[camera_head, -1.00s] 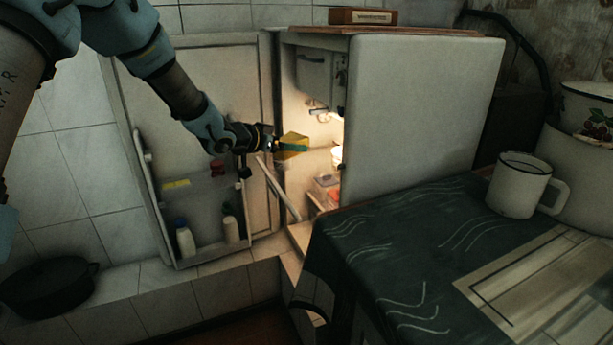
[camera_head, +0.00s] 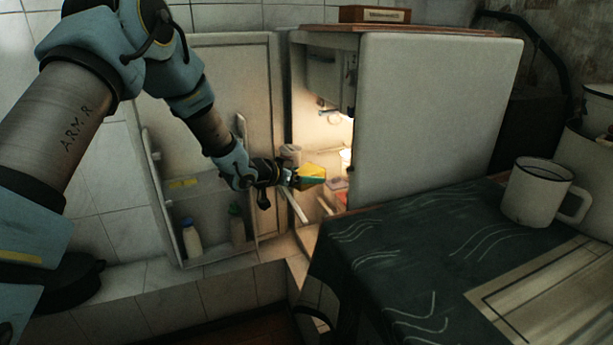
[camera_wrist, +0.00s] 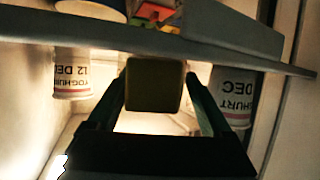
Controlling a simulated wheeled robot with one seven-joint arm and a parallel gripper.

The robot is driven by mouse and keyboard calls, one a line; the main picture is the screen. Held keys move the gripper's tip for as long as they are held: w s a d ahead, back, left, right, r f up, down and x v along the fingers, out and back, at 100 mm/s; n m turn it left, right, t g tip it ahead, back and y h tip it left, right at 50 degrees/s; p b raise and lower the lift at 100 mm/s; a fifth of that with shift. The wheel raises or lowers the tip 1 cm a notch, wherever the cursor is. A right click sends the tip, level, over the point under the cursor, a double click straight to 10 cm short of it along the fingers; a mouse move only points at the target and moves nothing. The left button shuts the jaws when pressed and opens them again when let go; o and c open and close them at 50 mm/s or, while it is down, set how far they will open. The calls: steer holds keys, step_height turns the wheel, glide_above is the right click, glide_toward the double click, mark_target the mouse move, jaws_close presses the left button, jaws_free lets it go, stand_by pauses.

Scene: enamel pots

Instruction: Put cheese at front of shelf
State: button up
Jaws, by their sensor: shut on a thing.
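The cheese (camera_wrist: 154,85) is a yellow block held between the two fingers of my gripper (camera_wrist: 156,92). In the head view, my gripper (camera_head: 308,177) holds the cheese (camera_head: 312,170) at the open front of the lit fridge (camera_head: 440,120). In the wrist view, which looks upside down, the cheese is close to the edge of a shelf (camera_wrist: 225,62). Whether it touches the shelf, I cannot tell. A yoghurt pot (camera_wrist: 71,75) is at the left of the cheese and another (camera_wrist: 232,98) at the right, beside my finger.
The open fridge door (camera_head: 215,110) with bottles (camera_head: 192,238) in its rack stands left of my gripper. Coloured packages (camera_wrist: 155,14) show beyond the shelf edge. A cloth-covered table (camera_head: 400,255) with a white mug (camera_head: 540,192) is at the right.

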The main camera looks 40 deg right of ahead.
steer(key=shift+r, duration=0.1)
steer(key=o, duration=1.4)
steer(key=shift+a, duration=0.15)
steer(key=v, duration=1.1)
steer(key=shift+a+r, duration=0.15)
steer(key=shift+a, duration=0.2)
